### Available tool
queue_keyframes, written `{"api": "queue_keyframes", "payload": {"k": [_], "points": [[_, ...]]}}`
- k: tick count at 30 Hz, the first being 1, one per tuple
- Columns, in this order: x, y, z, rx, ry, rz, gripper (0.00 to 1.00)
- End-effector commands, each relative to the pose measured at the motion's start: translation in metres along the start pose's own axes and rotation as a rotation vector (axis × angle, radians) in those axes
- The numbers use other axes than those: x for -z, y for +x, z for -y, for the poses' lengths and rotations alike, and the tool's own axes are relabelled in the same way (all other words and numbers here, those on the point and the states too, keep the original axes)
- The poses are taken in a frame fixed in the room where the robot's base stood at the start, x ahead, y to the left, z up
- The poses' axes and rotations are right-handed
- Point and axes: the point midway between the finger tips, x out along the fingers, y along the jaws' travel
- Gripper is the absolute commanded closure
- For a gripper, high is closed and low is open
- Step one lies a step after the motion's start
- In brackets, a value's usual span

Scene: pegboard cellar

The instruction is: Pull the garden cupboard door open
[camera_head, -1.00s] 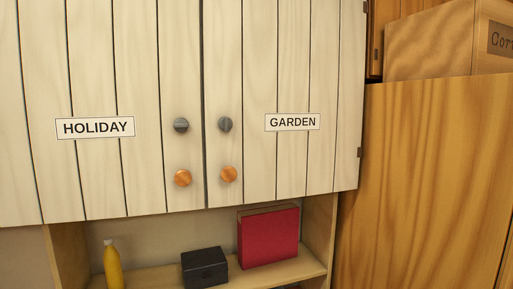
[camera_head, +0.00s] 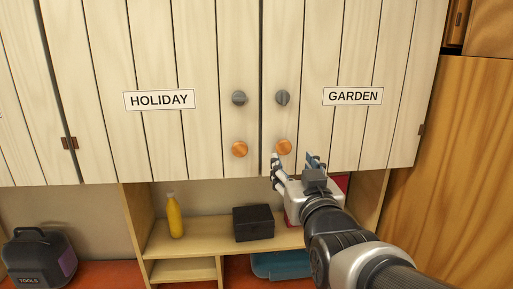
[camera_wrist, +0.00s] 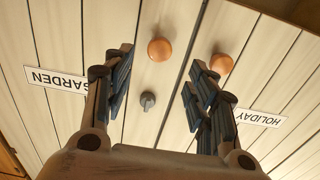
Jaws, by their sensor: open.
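The garden cupboard door (camera_head: 330,45) is the right one of two pale plank doors and is shut. Its label reads GARDEN (camera_head: 353,96). Near its left edge it has a grey knob (camera_head: 283,98) above an orange wooden knob (camera_head: 284,146). My gripper (camera_head: 296,160) is open and empty, just below and right of the orange knob in the head view. In the wrist view, upside down, the garden door's orange knob (camera_wrist: 160,49) and grey knob (camera_wrist: 148,101) show between the open fingers (camera_wrist: 158,78). I see no contact with either knob.
The holiday door (camera_head: 180,50), also shut, has its own grey knob (camera_head: 239,98) and orange knob (camera_head: 239,149) close by. Below are a shelf (camera_head: 205,238) with a yellow bottle (camera_head: 175,216) and a black box (camera_head: 253,223). A tall wooden cabinet (camera_head: 465,170) stands right.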

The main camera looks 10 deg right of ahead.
Motion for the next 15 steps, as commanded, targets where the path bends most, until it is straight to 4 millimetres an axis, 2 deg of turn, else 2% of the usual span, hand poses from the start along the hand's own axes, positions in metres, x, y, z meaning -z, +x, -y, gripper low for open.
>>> {"api": "queue_keyframes", "payload": {"k": [3,9,15], "points": [[0.000,0.025,0.000,0.000,0.000,0.004,0.48],[0.000,0.062,0.000,0.000,0.000,0.003,0.48],[0.000,0.085,0.000,0.000,0.000,0.002,0.48]]}}
